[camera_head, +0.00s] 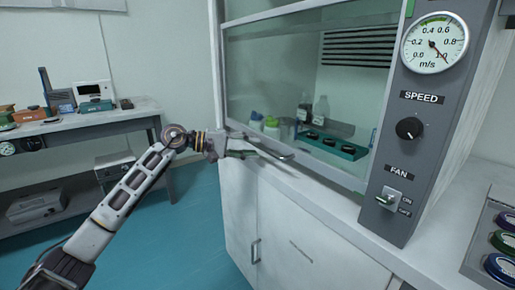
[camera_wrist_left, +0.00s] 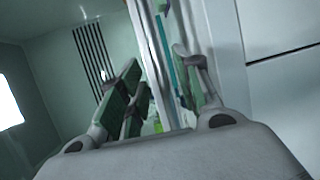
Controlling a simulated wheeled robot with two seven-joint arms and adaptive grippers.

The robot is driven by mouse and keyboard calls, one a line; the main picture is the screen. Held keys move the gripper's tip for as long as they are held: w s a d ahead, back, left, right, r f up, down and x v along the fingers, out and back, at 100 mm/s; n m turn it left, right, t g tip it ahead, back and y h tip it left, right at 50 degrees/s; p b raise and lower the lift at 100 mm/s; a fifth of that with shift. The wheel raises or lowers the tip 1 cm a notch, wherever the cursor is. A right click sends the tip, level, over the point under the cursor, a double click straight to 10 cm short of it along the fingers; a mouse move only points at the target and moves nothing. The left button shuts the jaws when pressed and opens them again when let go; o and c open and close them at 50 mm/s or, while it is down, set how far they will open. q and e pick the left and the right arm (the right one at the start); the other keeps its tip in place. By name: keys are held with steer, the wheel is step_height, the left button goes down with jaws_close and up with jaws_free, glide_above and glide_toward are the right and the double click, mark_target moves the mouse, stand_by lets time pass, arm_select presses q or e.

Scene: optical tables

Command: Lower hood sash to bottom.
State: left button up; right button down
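The fume hood's sash (camera_head: 275,75) is a clear pane in a pale frame at the middle of the head view. A pale bar (camera_head: 325,176) runs along the bottom of the hood front. I cannot tell whether it is the sash's lower rail or the sill. My left gripper (camera_head: 285,156) is in front of the hood at this bar, pointing right. In the left wrist view, its fingers (camera_wrist_left: 158,88) are spread apart, with a pale bar (camera_wrist_left: 150,50) running between and beyond them. Contact cannot be made out. My right gripper is not in view.
A control panel with a speed gauge (camera_head: 435,43), a knob (camera_head: 409,128) and a fan switch (camera_head: 389,199) stands right of the sash. Bottles (camera_head: 321,109) and a green tray (camera_head: 335,146) are inside the hood. A side bench (camera_head: 80,125) is at left.

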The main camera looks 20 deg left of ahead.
arm_select(q)
steer(key=v, duration=0.8)
steer(key=shift+s+a, duration=0.2)
steer(key=shift+a, duration=0.15)
steer(key=shift+c, duration=0.3)
